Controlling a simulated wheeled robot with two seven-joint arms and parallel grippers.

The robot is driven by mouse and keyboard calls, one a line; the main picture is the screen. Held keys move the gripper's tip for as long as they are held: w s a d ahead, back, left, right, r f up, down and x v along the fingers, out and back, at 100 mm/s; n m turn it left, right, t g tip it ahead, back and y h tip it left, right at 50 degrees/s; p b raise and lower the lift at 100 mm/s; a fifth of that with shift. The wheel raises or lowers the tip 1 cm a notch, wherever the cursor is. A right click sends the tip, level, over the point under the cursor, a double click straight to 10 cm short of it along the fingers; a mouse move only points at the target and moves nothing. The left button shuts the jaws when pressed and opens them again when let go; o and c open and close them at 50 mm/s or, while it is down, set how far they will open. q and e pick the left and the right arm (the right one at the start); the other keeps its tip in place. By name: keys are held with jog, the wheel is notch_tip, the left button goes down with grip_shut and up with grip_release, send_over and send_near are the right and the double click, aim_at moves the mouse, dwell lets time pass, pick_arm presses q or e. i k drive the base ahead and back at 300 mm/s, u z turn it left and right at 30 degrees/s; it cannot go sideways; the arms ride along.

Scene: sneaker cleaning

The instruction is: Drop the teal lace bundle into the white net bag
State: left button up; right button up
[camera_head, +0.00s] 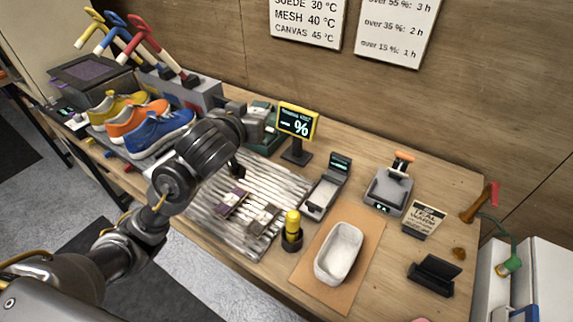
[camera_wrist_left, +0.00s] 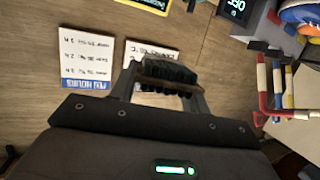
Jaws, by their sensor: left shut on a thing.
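My left gripper (camera_head: 238,108) is raised over the back of the bench, left of the yellow-framed sign, and points toward the wall. In the left wrist view it (camera_wrist_left: 168,78) is shut on a dark teal bundle (camera_wrist_left: 170,73) held between its fingertips. In the head view my own wrist mostly hides the bundle. A white open-topped container (camera_head: 340,252) on a brown mat, perhaps the net bag, stands at the front right, well away from the gripper. I cannot make out any mesh. My right gripper is not in view.
A ribbed tray (camera_head: 272,180) with two small brushes lies mid-bench. A yellow-topped bottle (camera_head: 292,225), a yellow-framed sign (camera_head: 298,121) and a scale (camera_head: 388,190) stand around it. Sneakers (camera_head: 158,132) and coloured handles crowd the left end.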

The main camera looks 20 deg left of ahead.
aim_at(339, 263)
jog(key=u, duration=1.25)
jog(key=k, duration=1.6)
jog(key=z, duration=1.85)
